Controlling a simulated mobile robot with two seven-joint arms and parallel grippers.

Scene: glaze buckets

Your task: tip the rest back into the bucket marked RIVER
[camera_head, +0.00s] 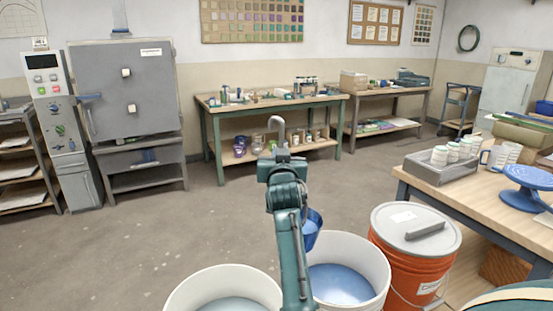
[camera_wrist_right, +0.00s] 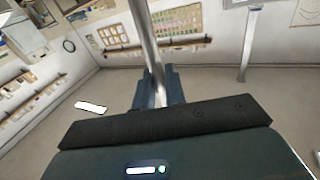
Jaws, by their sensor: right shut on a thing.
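My right gripper (camera_head: 281,158) is shut on the metal handle of a ladle, and the handle's hooked end (camera_head: 279,126) sticks up above the jaws. The ladle's blue bowl (camera_head: 313,230) hangs lower, partly behind my arm, by the rim of the right white bucket (camera_head: 377,262). Its contents and exact tilt are hidden. That bucket holds blue glaze. A left white bucket (camera_head: 180,296) holds paler grey-blue glaze. No RIVER mark is readable on either. In the wrist view the handle (camera_wrist_right: 147,40) runs between the fingers (camera_wrist_right: 158,88). My left gripper is out of view.
An orange bucket (camera_head: 405,270) with a grey lid stands close to the right white bucket. A wooden table (camera_head: 450,195) at the right bears a grey tray (camera_head: 437,173) of jars, mugs and a blue turntable (camera_head: 527,184). The floor (camera_head: 130,245) ahead and left is clear.

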